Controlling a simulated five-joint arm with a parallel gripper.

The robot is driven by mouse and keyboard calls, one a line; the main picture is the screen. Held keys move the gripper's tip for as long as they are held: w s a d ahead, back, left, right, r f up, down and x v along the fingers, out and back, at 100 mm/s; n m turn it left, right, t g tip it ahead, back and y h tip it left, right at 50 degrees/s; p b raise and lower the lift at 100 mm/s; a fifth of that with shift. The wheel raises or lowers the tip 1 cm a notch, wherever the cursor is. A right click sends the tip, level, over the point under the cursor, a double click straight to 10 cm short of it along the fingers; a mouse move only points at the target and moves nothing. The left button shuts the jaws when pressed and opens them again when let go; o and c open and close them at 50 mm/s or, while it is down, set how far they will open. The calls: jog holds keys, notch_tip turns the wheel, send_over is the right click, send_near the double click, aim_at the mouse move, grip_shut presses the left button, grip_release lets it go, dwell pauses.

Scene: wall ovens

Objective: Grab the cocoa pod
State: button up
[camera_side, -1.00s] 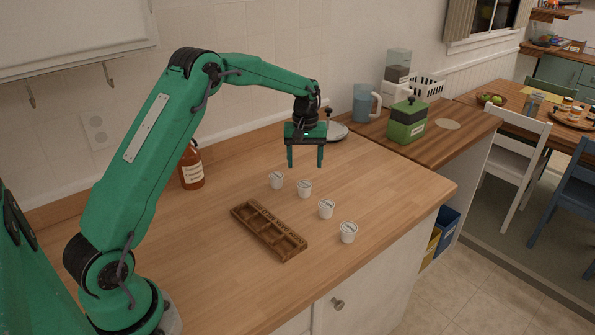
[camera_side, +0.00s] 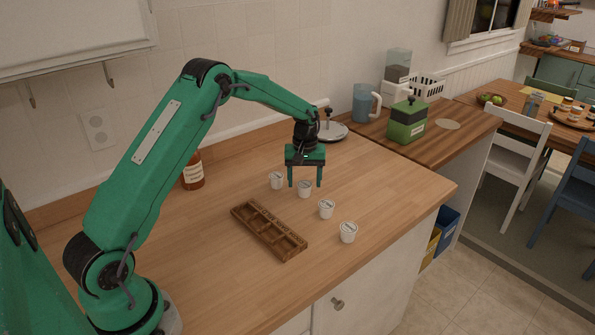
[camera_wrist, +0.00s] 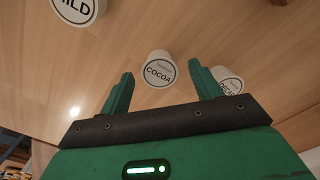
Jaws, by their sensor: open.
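The cocoa pod (camera_wrist: 160,70) is a small white cup with a round lid reading COCOA. In the wrist view it shows between the tips of my gripper's two green fingers. In the side view it appears to be the second pod from the left (camera_side: 304,190). My gripper (camera_side: 305,185) is open and empty, its fingers pointing down. It seems to hover just above or behind the cocoa pod; the exact gap is hard to tell.
A pod reading MILD (camera_wrist: 78,8) and a partly hidden, apparently DECAF pod (camera_wrist: 230,82) flank it. A compartmented wooden tray (camera_side: 268,230) lies in front of the pod row. A brown bottle (camera_side: 192,170) stands by the wall. Wood counter is otherwise clear around the pods.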

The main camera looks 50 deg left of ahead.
jog(key=shift+f, duration=0.6)
jog(key=shift+c, duration=0.2)
jog(key=c, duration=1)
